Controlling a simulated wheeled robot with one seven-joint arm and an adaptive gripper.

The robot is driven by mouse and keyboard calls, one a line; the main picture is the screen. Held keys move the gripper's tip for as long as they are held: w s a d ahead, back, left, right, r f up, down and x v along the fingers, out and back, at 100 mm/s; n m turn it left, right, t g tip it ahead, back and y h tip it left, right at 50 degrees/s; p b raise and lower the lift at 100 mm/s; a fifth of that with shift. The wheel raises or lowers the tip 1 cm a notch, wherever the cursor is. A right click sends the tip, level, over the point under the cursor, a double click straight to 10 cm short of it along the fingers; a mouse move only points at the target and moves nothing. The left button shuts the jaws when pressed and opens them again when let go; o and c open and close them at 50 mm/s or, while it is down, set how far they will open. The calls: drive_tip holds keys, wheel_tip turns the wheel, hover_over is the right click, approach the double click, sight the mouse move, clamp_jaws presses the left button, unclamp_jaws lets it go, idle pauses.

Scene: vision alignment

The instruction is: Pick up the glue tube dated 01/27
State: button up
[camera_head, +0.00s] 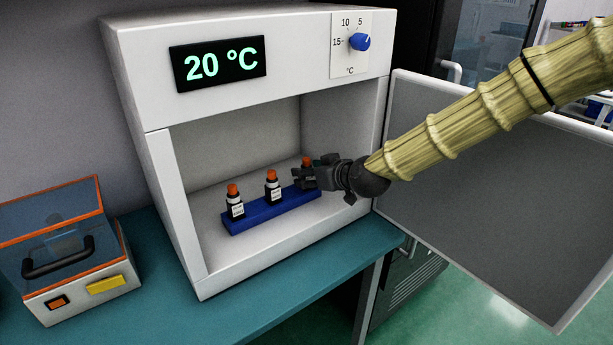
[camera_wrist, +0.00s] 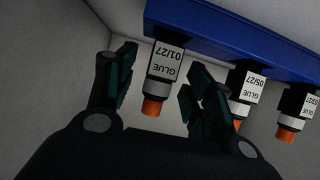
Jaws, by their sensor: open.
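The glue tube dated 01/27 (camera_wrist: 163,72) has a white label, dark body and orange cap. In the wrist view it appears upside down between the two fingers of my gripper (camera_wrist: 158,92), with space on both sides. My gripper is open, and no finger clearly touches the tube. In the head view my gripper (camera_head: 304,178) is inside the cabinet at the right end of the blue rack (camera_head: 262,213). It partly hides the right-hand tube there, whose orange cap (camera_head: 307,161) shows.
The middle tube (camera_head: 272,187) reads 05/27 in the wrist view (camera_wrist: 250,88). The left tube (camera_head: 235,203) has a hard-to-read date. The white cabinet (camera_head: 135,75) shows 20 °C, and its door (camera_head: 480,200) stands open right. A lidded box (camera_head: 90,295) stands left.

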drive_tip(key=shift+x, duration=0.95)
drive_tip(key=c, duration=1.1)
